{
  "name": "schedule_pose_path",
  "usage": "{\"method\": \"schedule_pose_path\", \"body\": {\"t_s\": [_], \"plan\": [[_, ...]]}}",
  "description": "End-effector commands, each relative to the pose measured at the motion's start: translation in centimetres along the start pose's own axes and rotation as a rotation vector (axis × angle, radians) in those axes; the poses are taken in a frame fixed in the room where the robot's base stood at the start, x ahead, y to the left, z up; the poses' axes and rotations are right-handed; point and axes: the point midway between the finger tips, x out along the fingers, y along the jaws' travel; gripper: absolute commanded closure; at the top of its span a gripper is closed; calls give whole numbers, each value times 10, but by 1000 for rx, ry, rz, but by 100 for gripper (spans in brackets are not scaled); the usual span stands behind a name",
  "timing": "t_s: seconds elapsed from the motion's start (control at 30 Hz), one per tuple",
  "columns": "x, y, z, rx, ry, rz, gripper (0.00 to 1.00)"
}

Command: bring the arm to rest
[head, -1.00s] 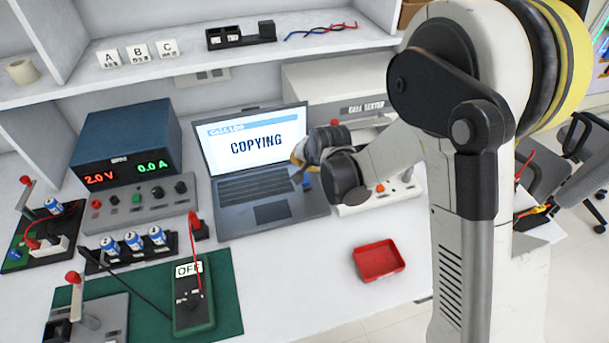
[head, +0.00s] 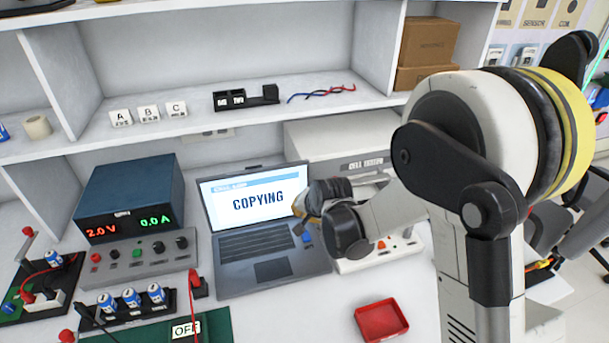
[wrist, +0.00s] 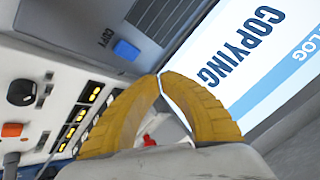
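My arm reaches in from the right over the bench. My gripper (head: 300,206) hangs at the right edge of the open laptop (head: 270,271), whose screen reads COPYING. In the wrist view my gripper (wrist: 160,76) shows two yellow ribbed fingers with their tips together. Nothing shows held at the tips. The laptop screen (wrist: 262,55) is beyond them at the upper right, and a blue key (wrist: 126,49) lies at the upper left. Whether the fingers touch the laptop cannot be told.
The cell tester (head: 330,142) stands behind and right of the laptop. A red tray (head: 381,321) lies in front of it. The power supply (head: 130,200) and a rack of blue cells (head: 130,299) are at the left. A shelf (head: 200,112) runs above. Bare bench lies around the tray.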

Motion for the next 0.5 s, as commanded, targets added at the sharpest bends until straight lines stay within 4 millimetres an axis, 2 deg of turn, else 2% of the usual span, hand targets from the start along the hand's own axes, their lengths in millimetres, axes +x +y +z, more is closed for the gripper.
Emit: {"method": "schedule_pose_path", "body": {"t_s": [0.13,0.23,0.37,0.5], "plan": [[-7,1,-3,-6,2,3,100],[-32,5,-11,-28,10,13,100],[-90,19,-24,-86,26,39,100],[-160,42,-27,-163,42,75,100]]}}
